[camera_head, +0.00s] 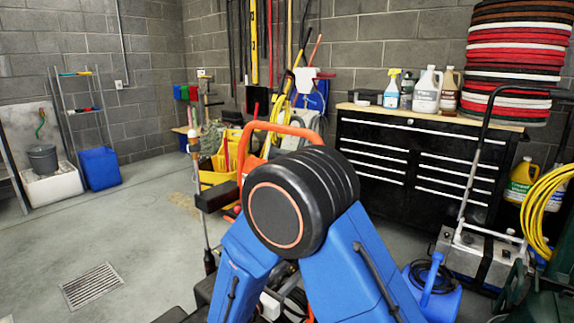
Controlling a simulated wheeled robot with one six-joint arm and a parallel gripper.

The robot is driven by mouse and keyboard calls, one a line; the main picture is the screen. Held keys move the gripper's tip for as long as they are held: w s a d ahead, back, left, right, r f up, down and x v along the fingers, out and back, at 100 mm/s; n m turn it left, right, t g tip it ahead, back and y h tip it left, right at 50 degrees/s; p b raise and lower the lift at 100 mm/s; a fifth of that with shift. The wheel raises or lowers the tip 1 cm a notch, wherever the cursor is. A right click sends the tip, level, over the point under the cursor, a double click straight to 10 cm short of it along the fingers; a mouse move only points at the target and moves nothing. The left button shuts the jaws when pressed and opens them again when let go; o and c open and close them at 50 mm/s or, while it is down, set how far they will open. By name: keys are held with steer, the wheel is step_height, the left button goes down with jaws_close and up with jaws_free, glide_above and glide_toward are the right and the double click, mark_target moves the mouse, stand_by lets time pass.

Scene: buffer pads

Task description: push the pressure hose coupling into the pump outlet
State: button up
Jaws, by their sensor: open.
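My blue arm, with its large black elbow joint, fills the lower middle of the head view. My gripper cannot be made out. A grey metal wheeled machine (474,262) with a tall handle stands at the right; I cannot tell whether it is the pump. A coiled yellow hose (540,222) hangs at the right edge, its ends not clear. An orange tubular handle (264,127) shows behind my elbow, with the machine under it mostly hidden. I cannot pick out the pressure hose coupling or the pump outlet.
A black drawer cabinet (398,168) with bottles on top stands at the back. A yellow mop bucket (216,177) is behind my arm. A blue canister (438,301) with black cable sits at lower right. Open concrete floor with a drain grate (91,286) lies at left.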

mark_target(287, 274)
stand_by(0.5)
jaws_close()
steer(key=shift+v, duration=3)
steer(key=shift+s, duration=0.1)
